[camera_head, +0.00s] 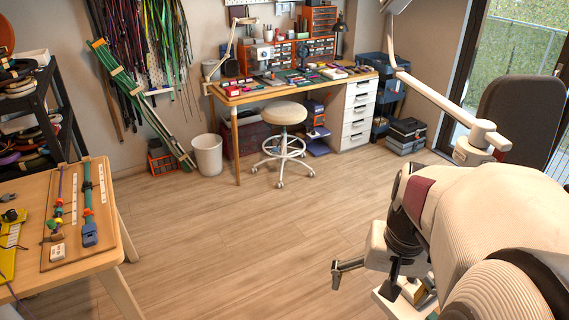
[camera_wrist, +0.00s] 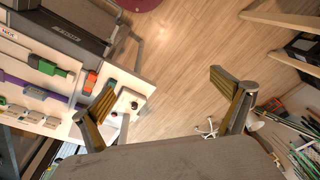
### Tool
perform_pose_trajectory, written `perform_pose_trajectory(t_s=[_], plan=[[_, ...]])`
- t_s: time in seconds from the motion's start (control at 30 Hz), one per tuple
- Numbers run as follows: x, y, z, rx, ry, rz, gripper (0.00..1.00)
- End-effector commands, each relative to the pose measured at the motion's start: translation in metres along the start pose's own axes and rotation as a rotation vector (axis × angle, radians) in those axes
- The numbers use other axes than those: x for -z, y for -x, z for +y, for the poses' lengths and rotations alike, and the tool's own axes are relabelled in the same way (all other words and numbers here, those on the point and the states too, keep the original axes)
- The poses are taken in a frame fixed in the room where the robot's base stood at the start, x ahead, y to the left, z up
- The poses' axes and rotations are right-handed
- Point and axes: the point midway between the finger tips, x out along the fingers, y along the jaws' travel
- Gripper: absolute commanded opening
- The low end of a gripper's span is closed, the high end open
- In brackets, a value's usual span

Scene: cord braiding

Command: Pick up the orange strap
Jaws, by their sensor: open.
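My gripper (camera_head: 368,278) is at the lower right in the head view, above the floor. I cannot single out an orange strap with certainty. A small orange piece (camera_wrist: 91,82) lies on a pale worktop (camera_wrist: 140,88) in the wrist view, left of the fingers and close to the left one; it is too small to tell if it is a strap. Many dark, purple, red and green straps (camera_head: 140,40) hang on the back wall.
A wooden table (camera_head: 98,262) at left holds a board with a teal strap (camera_head: 88,205) and beaded cord. A stool (camera_head: 284,115) stands before a cluttered desk (camera_head: 275,92). A white bin (camera_head: 207,155) stands nearby. The middle floor is clear.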

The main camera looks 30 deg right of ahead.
Motion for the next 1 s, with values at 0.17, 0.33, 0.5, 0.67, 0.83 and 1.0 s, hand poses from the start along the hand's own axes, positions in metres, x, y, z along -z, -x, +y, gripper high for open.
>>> perform_pose_trajectory(t_s=[0.17, 0.33, 0.5, 0.67, 0.83, 1.0], plan=[[0.011, -0.013, 0.03, 0.014, -0.065, -0.038, 1.0], [0.018, -0.026, 0.058, 0.036, -0.105, -0.065, 1.0], [0.024, -0.04, 0.089, 0.065, -0.135, -0.086, 1.0], [0.026, -0.053, 0.119, 0.096, -0.153, -0.096, 1.0], [0.026, -0.07, 0.154, 0.135, -0.158, -0.098, 1.0], [0.023, -0.087, 0.19, 0.178, -0.144, -0.085, 1.0]])
